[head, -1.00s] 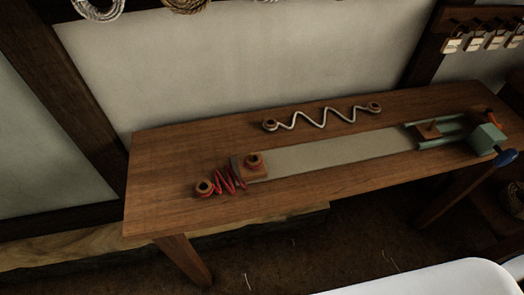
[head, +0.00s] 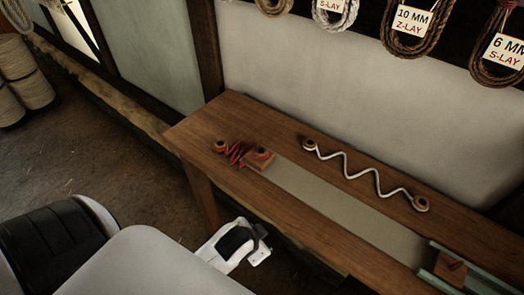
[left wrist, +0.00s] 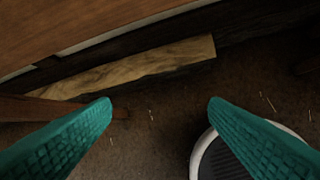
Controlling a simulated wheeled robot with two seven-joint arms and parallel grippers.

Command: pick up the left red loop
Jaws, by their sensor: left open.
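The left red loop (head: 220,146) is a small brown ring with red at the left end of a zigzag red cord (head: 236,153), lying on the wooden bench. The cord's other end meets a second ring (head: 262,153) on a small wooden block. My left gripper (left wrist: 160,104) is open and empty in the left wrist view, its two teal fingers apart over the dark floor. In the head view its white hand shows below the bench's front edge, apart from the loop; its fingertips cannot be made out there. My right gripper is not in view.
A white zigzag cord (head: 347,167) with brown end rings lies behind a grey strip (head: 335,205) on the bench (head: 190,127). A green slide (head: 452,268) sits at the lower right. Labelled rope coils (head: 412,27) hang on the wall. The bench's left end is clear.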

